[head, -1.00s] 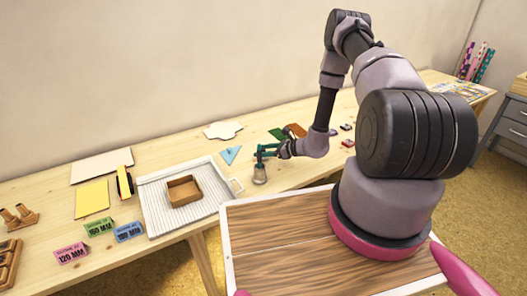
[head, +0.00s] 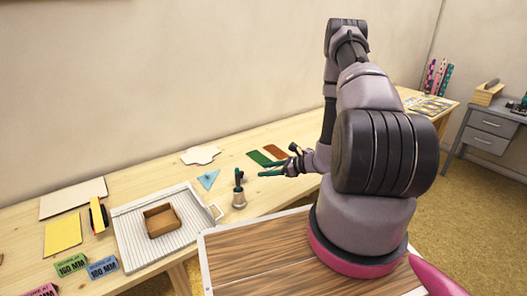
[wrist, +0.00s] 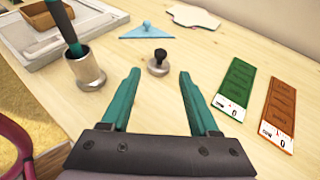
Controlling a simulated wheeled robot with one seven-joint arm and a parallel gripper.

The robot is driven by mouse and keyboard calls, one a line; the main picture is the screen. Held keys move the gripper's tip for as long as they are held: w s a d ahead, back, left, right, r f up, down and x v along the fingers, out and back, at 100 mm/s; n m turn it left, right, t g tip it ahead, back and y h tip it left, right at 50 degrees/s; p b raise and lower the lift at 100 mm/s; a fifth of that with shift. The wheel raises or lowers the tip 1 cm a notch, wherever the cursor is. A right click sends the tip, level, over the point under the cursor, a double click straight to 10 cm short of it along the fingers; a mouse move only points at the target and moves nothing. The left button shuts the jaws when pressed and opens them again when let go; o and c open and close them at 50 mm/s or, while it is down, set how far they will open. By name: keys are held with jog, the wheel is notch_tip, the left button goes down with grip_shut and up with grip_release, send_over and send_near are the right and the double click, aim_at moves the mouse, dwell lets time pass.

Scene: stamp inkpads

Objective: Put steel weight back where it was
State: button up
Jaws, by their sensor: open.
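A small dark-knobbed piece with a round grey base (wrist: 158,67), which looks like the steel weight, stands upright on the wooden table in the wrist view. My gripper (wrist: 159,74) is open and empty, with its two green fingers spread and the piece just beyond their tips, apart from them. A steel cup-like cylinder (wrist: 87,72) with a green-and-dark handle standing in it is left of the fingers. In the head view the cylinder (head: 239,200) stands near the table's front edge, left of my gripper (head: 266,169).
A white ribbed tray (head: 128,228) with a brown box (head: 162,220) lies to the left. A blue triangle (wrist: 148,33) and a white cutout (wrist: 193,17) lie behind. Green (wrist: 234,87) and orange (wrist: 281,112) strips lie to the right. Bare table surrounds the knobbed piece.

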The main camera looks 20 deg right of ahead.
jog(key=s+a+r+n+g, duration=0.2)
jog(key=r+n, duration=0.2)
jog(key=r, duration=0.5)
jog(key=s+a+r+n+g, duration=0.1)
jog(key=a+r+n+g, duration=0.2)
jog(key=r, duration=0.7)
jog(key=s+a+r+n+g, duration=0.2)
jog(key=r+n, duration=0.3)
jog(key=r, duration=0.4)
jog(key=s+d+r+n+t+h, duration=0.2)
jog(key=s+r+n+t+h, duration=0.1)
jog(key=s+r, duration=0.6)
jog(key=s+d+r+n+t+h, duration=0.2)
jog(key=s+r+n+h, duration=0.3)
jog(key=s+r, duration=0.4)
notch_tip(320, 180, up, 3)
jog(key=shift+f+n+t+h, duration=0.1)
jog(key=shift+n+t+h, duration=0.3)
jog(key=shift+n, duration=0.2)
